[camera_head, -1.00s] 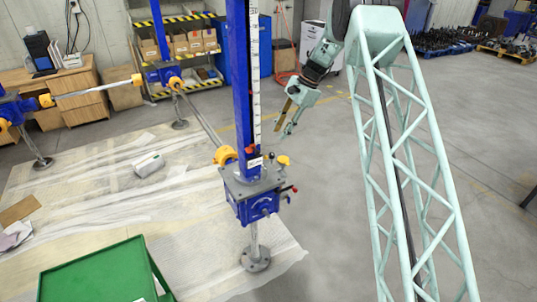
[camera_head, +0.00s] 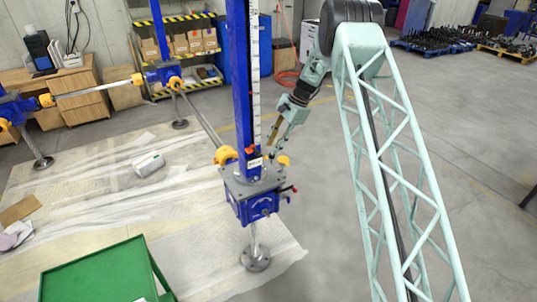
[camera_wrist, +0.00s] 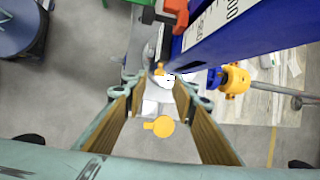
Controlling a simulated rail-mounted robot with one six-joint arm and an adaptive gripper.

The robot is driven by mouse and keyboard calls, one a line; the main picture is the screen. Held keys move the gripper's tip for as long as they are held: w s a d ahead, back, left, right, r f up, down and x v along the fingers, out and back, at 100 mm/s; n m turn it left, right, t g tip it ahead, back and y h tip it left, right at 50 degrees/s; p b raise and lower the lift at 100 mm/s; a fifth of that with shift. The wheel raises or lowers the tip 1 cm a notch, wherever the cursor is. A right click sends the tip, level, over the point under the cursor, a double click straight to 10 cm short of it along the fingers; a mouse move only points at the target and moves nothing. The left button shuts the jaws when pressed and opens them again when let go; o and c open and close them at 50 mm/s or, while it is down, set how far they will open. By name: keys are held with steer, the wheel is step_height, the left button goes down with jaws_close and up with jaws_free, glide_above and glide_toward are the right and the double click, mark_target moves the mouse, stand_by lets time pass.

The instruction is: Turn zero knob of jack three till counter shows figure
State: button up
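The nearest screw jack (camera_head: 252,203) has a blue gearbox under a tall blue column with a white scale. No jack number is readable. A yellow round knob (camera_head: 284,160) stands on its top plate; a yellow knob also shows in the wrist view (camera_wrist: 163,127), between my fingers in the picture. My gripper (camera_head: 271,152) is above the plate beside the column, pointing down. In the wrist view its two fingers (camera_wrist: 158,92) are wide apart, with nothing held. Contact with the knob cannot be told. No counter figure is readable.
The blue column (camera_wrist: 245,25) and an orange-yellow shaft coupling (camera_wrist: 235,80) are close to my gripper. Red-tipped levers (camera_head: 290,189) stick out at the gearbox's right. A green cart (camera_head: 95,275) stands at front left. Floor to the right is open.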

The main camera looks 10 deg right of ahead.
mark_target(265, 158)
steer(key=shift+p+x, duration=0.3)
steer(key=shift+x, duration=2.45)
steer(key=c, duration=0.8)
